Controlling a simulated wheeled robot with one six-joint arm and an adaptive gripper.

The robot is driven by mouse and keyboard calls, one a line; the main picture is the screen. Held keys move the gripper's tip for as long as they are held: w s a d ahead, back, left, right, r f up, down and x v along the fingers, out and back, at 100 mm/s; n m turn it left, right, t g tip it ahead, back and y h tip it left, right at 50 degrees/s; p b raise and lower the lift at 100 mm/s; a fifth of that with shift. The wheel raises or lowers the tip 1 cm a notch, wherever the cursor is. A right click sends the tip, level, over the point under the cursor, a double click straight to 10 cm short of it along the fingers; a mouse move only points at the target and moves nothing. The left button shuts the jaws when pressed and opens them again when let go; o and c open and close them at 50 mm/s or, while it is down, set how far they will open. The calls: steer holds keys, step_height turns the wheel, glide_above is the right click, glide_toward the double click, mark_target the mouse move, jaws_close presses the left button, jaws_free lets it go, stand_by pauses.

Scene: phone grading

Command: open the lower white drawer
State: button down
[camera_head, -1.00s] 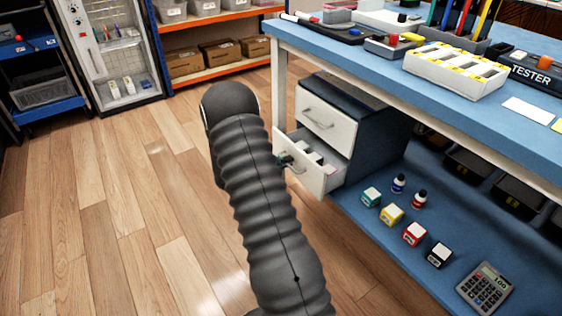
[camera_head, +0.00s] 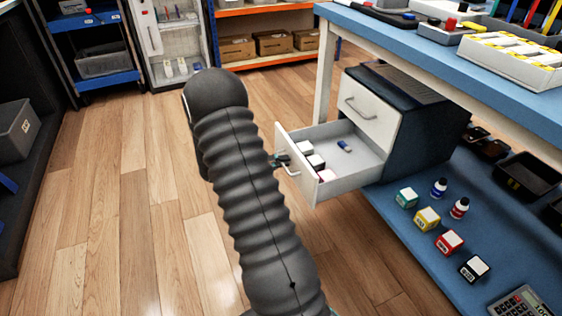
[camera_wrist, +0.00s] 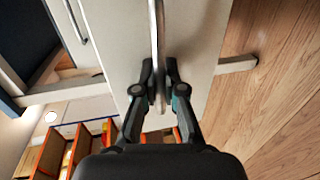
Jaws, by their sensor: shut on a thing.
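The lower white drawer (camera_head: 350,178) is pulled well out of the dark cabinet (camera_head: 425,125) under the blue bench. Several small white-topped cubes and a small blue item (camera_head: 344,146) lie inside it. My gripper (camera_head: 281,160) is at the drawer's front, mostly hidden behind my arm in the head view. In the wrist view, the fingers of my gripper (camera_wrist: 160,98) are shut on the drawer's metal handle (camera_wrist: 157,40), against the pale drawer front (camera_wrist: 120,30). The upper white drawer (camera_head: 372,95) is closed.
The blue bench (camera_head: 400,42) stands above the cabinet. Several colored cubes, such as a yellow one (camera_head: 427,218), and two small bottles stand on the blue lower shelf (camera_head: 400,245). Wood floor (camera_head: 130,190) is clear on the left. Shelving (camera_head: 270,12) stands at the back.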

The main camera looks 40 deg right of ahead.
steer(key=c, duration=1.2)
jaws_free()
steer(key=shift+c, duration=0.2)
steer(key=v, duration=1.2)
